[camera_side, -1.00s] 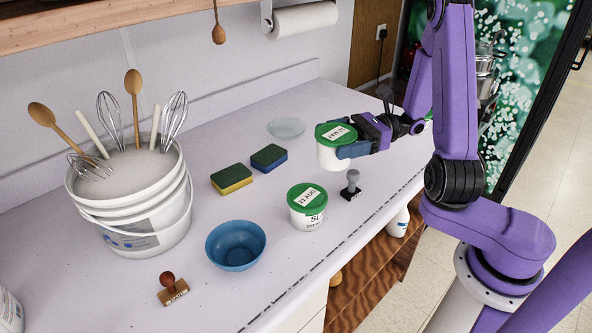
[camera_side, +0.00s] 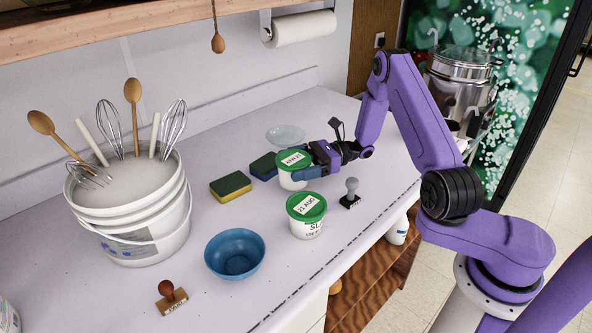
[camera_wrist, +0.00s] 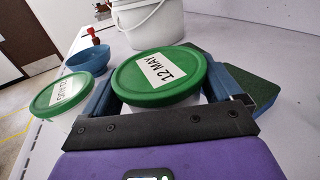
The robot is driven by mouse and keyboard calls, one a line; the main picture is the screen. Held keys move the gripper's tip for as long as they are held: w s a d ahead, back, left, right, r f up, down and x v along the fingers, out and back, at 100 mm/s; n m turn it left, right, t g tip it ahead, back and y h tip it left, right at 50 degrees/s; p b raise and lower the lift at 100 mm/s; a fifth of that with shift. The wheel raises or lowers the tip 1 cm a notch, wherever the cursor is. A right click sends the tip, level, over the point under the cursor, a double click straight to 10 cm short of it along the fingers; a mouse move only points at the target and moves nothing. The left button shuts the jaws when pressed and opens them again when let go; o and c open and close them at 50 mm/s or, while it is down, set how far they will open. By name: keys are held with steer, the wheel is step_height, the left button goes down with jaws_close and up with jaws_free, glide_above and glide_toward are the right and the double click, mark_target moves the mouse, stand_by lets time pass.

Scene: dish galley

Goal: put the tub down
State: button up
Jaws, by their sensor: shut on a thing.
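My gripper (camera_side: 306,173) is shut on a white tub (camera_side: 291,182) with a green lid. In the wrist view the lid (camera_wrist: 150,90) reads 12 MAY, and the blue fingers clasp the tub from both sides. The tub is upright, low over the counter or on it. I cannot tell whether its base touches. A second green-lidded white tub (camera_side: 306,228), labelled 21 AUG, stands on the counter in front of it. It also shows at the left of the wrist view (camera_wrist: 62,95).
A blue sponge (camera_side: 264,166) lies close behind the held tub, and a yellow-green sponge (camera_side: 230,187) is to its left. A grey-handled stamp (camera_side: 351,194) stands to the right. A blue bowl (camera_side: 235,254), a clear dish (camera_side: 285,136) and a bucket of utensils (camera_side: 145,240) also stand on the counter (camera_side: 205,215).

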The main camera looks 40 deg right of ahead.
steer(key=shift+f, duration=0.95)
steer(key=shift+f, duration=0.15)
steer(key=o, duration=1.4)
steer(key=shift+c, duration=0.2)
steer(key=shift+s+d, duration=0.1)
steer(key=shift+d, duration=0.1)
steer(key=v, duration=1.1)
steer(key=shift+s+d+r, duration=0.15)
steer(key=shift+d+r, duration=0.05)
steer(key=shift+d, duration=0.1)
steer(key=shift+d, duration=0.1)
steer(key=v, duration=1.7)
steer(key=shift+s, duration=0.15)
